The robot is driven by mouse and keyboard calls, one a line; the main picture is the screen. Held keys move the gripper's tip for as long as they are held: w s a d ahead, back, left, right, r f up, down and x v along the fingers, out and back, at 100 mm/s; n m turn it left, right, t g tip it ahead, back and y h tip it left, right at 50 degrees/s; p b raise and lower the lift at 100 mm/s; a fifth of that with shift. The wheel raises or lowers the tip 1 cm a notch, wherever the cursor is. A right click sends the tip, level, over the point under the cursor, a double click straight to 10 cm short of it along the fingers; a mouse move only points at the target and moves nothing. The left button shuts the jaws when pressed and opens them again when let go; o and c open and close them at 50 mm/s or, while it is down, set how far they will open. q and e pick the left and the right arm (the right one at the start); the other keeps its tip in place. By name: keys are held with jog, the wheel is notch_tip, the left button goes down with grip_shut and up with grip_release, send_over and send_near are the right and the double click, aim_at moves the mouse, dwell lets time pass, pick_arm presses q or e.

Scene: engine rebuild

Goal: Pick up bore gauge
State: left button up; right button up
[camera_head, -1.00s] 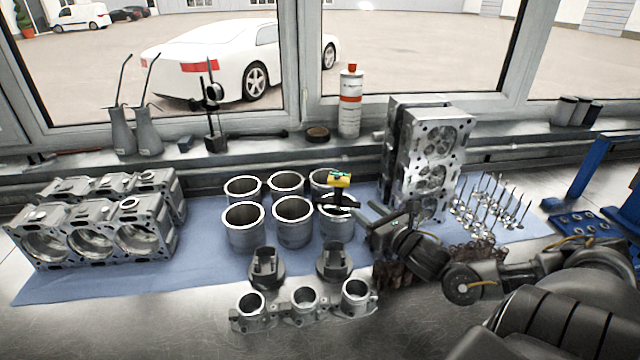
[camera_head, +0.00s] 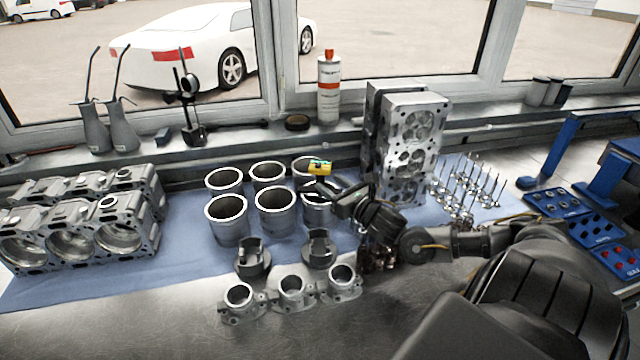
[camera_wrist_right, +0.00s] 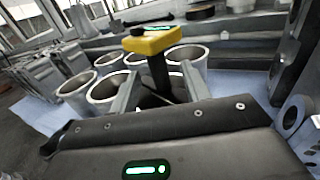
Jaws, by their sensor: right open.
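The bore gauge has a yellow head (camera_head: 319,168) with a green display and a black stem. It stands upright at the front-right cylinder liner (camera_head: 316,211), which my gripper partly hides. In the right wrist view, the yellow head (camera_wrist_right: 155,41) rises above the black stem (camera_wrist_right: 158,75). My right gripper (camera_head: 318,188) is open just below the yellow head. Its two fingers lie on either side of the stem in the wrist view (camera_wrist_right: 160,92); I cannot tell whether they touch it. My left gripper is out of view.
More liners (camera_head: 228,216) stand left of the gauge on a blue mat (camera_head: 185,265). A tall cylinder head (camera_head: 405,145) stands close behind my right wrist. Pistons (camera_head: 253,260) and small housings (camera_head: 291,292) sit in front. Valves (camera_head: 468,190) stand at right.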

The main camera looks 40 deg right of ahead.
aim_at(323, 179)
jog(key=w+p, duration=0.2)
jog(key=w, duration=0.2)
jog(key=shift+w+r, duration=0.15)
jog(key=shift+w, duration=0.5)
grip_shut()
